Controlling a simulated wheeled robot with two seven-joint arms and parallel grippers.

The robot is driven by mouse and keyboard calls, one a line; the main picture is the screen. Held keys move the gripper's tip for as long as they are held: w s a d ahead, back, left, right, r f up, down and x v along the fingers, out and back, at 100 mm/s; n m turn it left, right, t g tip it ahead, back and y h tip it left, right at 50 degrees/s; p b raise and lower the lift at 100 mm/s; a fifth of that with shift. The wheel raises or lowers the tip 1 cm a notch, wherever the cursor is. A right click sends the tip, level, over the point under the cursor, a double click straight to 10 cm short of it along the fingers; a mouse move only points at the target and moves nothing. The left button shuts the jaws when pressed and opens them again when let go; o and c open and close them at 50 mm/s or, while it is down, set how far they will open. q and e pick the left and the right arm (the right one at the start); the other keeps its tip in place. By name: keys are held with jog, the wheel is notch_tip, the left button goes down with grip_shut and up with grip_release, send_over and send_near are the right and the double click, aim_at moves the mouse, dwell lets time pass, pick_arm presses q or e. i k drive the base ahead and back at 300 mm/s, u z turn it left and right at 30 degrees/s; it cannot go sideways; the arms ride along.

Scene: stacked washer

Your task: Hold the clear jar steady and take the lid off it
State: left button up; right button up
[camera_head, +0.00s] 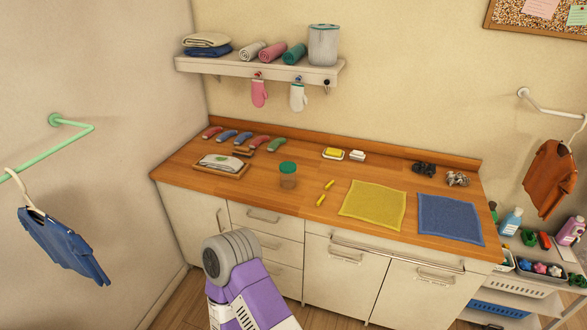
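The clear jar (288,182) stands upright on the wooden counter, left of its middle and near the front edge. Its dark green lid (288,168) sits on top of it. Something brownish shows through the jar wall, but I cannot tell whether it is contents or the counter behind. Neither of my grippers shows in the head view. A purple and grey link of my own arm rises from the bottom, in front of the drawers and below the jar, not touching it.
On the wooden counter (230,150), a small tray (222,170) lies left of the jar, and two yellow pegs (325,193) lie right of it. A yellow cloth (373,205) and a blue cloth (449,218) lie farther right. A shelf (262,70) hangs above.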

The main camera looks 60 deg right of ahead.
aim_at(288, 181)
jog(key=z, duration=0.85)
jog(key=i, duration=1.55)
jog(key=z, duration=1.2)
